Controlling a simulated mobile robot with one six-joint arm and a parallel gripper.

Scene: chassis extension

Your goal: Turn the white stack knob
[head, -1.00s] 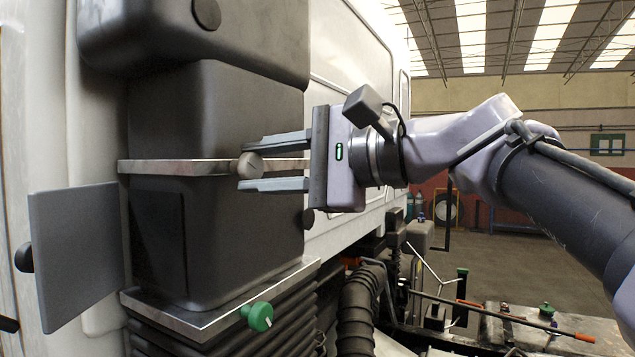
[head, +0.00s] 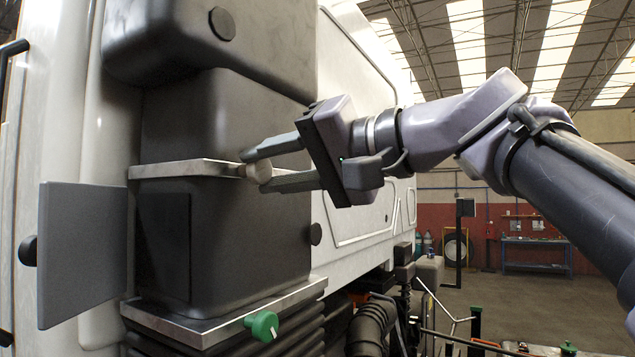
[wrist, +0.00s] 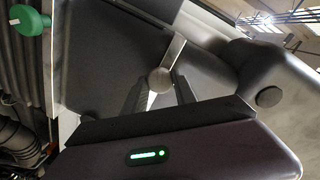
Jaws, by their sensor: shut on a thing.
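A green knob (head: 262,325) sits on the lower metal ledge (head: 215,325). An open grey flap (head: 82,255) stands out at the left. Dark round knobs show on the upper housing (head: 222,24) and beside the white panel (head: 315,234).

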